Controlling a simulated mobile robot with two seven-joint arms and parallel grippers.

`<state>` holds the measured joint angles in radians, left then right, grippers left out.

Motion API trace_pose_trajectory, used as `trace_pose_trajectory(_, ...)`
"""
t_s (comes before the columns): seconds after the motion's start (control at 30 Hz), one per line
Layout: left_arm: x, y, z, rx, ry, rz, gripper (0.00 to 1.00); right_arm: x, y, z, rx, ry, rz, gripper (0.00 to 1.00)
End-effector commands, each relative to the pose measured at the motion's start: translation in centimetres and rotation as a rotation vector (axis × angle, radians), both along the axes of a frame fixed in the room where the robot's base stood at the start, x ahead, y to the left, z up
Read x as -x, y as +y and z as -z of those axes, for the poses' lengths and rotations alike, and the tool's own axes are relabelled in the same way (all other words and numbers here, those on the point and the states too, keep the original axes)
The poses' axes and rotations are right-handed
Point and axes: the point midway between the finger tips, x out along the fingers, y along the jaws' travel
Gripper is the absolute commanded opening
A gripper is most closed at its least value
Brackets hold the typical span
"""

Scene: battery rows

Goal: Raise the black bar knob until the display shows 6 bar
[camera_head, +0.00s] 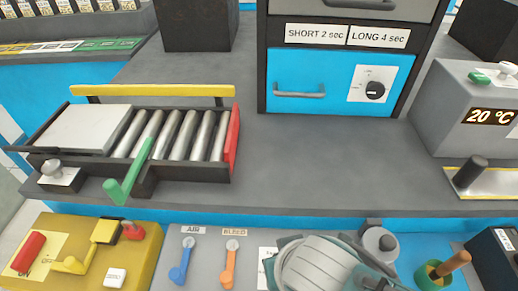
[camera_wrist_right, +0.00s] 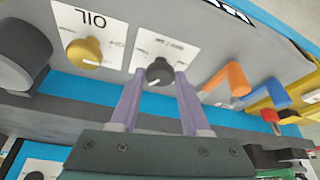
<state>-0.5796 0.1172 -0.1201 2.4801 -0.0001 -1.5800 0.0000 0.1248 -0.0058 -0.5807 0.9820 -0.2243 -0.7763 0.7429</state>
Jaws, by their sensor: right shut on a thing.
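The black bar knob (camera_wrist_right: 158,71) sits on a white plate with small print on the grey panel front, seen in the right wrist view. A pale pointer mark shows on its edge. The two purple fingers of my right gripper (camera_wrist_right: 159,77) stand on either side of the knob and are closed on it. In the head view my right arm hides the knob; only an edge of a white plate (camera_head: 266,266) shows beside it. I cannot see a bar reading in either view. My left gripper is in neither view.
Beside the knob are a gold knob (camera_wrist_right: 84,52) on a plate marked OIL and an orange lever (camera_wrist_right: 229,80). A blue lever (camera_head: 180,262) and a yellow box (camera_head: 143,252) lie further left in the head view. A display (camera_head: 489,116) at right reads 20 °C.

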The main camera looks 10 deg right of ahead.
Motion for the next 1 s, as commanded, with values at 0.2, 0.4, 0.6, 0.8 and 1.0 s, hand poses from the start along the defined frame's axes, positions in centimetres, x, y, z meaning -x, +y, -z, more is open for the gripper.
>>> trace_pose_trajectory(0.2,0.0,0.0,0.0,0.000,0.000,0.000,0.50,0.0,0.0,0.0,0.000,0.000,-0.001,0.53)
trace_pose_trajectory(0.4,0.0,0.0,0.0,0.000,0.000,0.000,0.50,0.0,0.0,0.0,0.000,0.000,-0.001,0.76)
trace_pose_trajectory(0.6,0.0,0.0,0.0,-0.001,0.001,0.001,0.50,0.0,0.0,0.0,0.000,0.000,-0.001,0.76)
trace_pose_trajectory(0.8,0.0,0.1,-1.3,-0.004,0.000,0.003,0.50,0.5,0.0,-1.7,-0.002,0.000,0.000,0.76)
trace_pose_trajectory(1.0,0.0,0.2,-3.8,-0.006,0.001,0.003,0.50,2.0,0.0,-5.4,-0.002,0.000,-0.001,0.76)
